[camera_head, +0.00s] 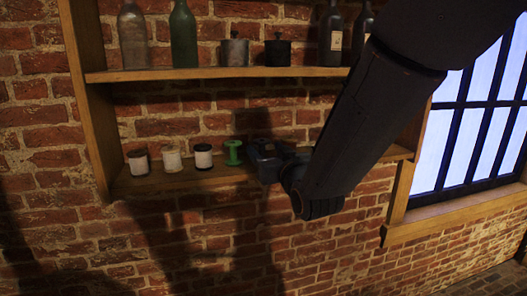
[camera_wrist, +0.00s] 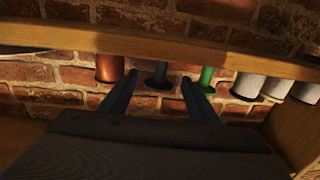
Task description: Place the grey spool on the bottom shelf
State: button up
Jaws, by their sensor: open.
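The dark grey spool (camera_wrist: 158,76) stands on the bottom shelf (camera_wrist: 225,57), which shows upside down in the wrist view. It lies between a copper-brown cylinder (camera_wrist: 110,68) and a green spool (camera_wrist: 206,79). My gripper (camera_wrist: 159,82) is open, its two fingertips apart on either side of the grey spool in the picture. I cannot tell whether they touch it. In the head view my gripper (camera_head: 264,148) is at the bottom shelf (camera_head: 165,181), just right of the green spool (camera_head: 233,153). The grey spool is not distinguishable there behind the gripper.
The upper shelf (camera_head: 200,74) with bottles and two dark pots is above. A barred window (camera_head: 470,130) is at right.

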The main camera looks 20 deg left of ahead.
jog(key=b+v, duration=0.2)
jog(key=v, duration=0.7)
jog(key=d+f+m+g+h, duration=0.4)
jog(key=d+f+g+h, duration=0.3)
jog(key=d+f, duration=1.1)
jog(key=s+d+f+m+g+h, duration=0.1)
jog(key=s+d+f+g, duration=0.2)
jog(key=s+d, duration=0.4)
jog(key=s+d+f+m+g+h, duration=0.2)
jog(key=s+d+f+g, duration=0.1)
jog(key=s+d, duration=0.4)
jog(key=shift+s+d+f+g+h, duration=0.2)
jog(key=shift+s+d+g+h, duration=0.15)
jog(key=shift+s, duration=0.7)
